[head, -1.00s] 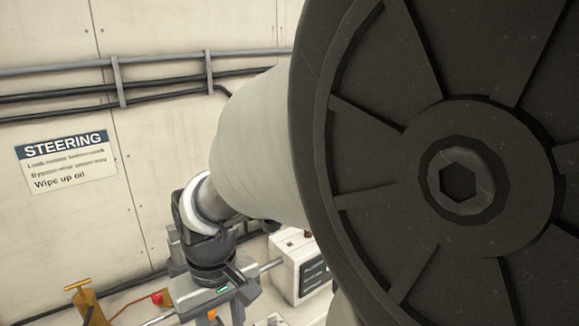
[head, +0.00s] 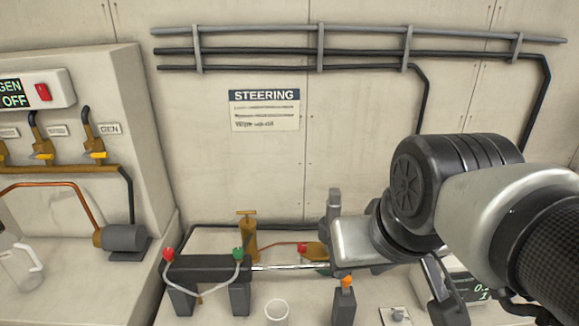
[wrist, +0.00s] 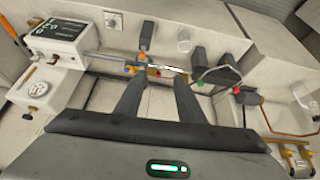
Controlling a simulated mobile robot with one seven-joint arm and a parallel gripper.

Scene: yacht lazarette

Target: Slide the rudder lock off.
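The dark steering cylinder (head: 212,267) lies on the bench with a bright rod (head: 290,267) running right from it. A grey block with an orange top (head: 346,290) stands by the rod's right part; it may be the rudder lock, but I cannot tell for sure. It also shows in the wrist view (wrist: 147,35). My gripper (wrist: 158,82) is open and empty, its two dark fingers apart and pointing towards the rod. The fingertips appear clear of the rod. My gripper's body hides the rod's right end in the head view.
A white cup (head: 276,312) stands in front of the rod. A brass pump (head: 247,237) and a red-knobbed fitting (head: 311,250) stand behind it. A white instrument box (wrist: 58,42) is beside the rod in the wrist view. A generator panel (head: 35,90) rises at left.

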